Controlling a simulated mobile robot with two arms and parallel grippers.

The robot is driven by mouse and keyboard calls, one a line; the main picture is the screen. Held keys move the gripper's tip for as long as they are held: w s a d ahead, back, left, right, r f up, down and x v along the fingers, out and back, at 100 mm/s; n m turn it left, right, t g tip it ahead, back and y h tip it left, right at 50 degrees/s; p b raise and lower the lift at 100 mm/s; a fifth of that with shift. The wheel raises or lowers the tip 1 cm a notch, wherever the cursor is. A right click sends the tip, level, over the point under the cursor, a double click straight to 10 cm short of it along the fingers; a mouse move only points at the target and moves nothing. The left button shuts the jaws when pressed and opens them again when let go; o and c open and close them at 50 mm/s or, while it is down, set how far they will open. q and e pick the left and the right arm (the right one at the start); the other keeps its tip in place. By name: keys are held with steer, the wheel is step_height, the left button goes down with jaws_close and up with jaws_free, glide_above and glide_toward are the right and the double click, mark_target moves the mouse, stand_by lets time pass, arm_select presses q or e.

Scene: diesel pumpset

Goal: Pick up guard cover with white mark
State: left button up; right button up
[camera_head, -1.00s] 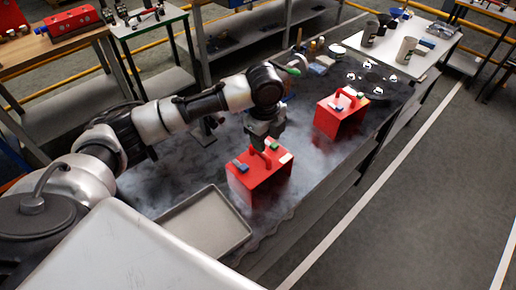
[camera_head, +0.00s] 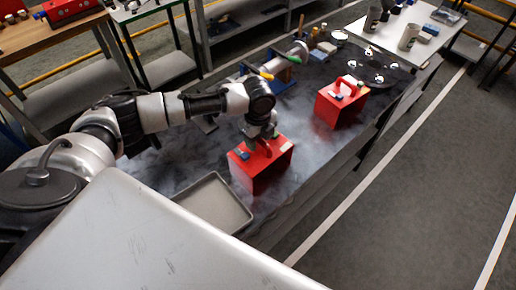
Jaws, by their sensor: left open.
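A red box-shaped guard cover (camera_head: 258,172) stands on the dark, smoky-patterned bench top. It has a red handle on top, a blue patch at its left and a whitish mark (camera_head: 287,147) at its right corner. My left gripper (camera_head: 264,142) is open, pointing down right over this cover at its handle. I cannot tell whether the fingers touch the handle, and part of it is hidden. A second red cover (camera_head: 340,108) with a handle and a blue patch stands farther back to the right. My right gripper is not in view.
An empty grey tray (camera_head: 216,204) lies on the bench in front of the near cover. A dark round part with shiny knobs (camera_head: 372,68) sits at the back right. A white table (camera_head: 392,38) with cups stands beyond. Bare bench lies between the covers.

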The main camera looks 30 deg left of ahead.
arm_select(q)
steer(key=shift+f, duration=0.35)
jaws_close()
steer(key=shift+w+r, duration=0.1)
steer(key=shift+r, duration=0.05)
stand_by(1.0)
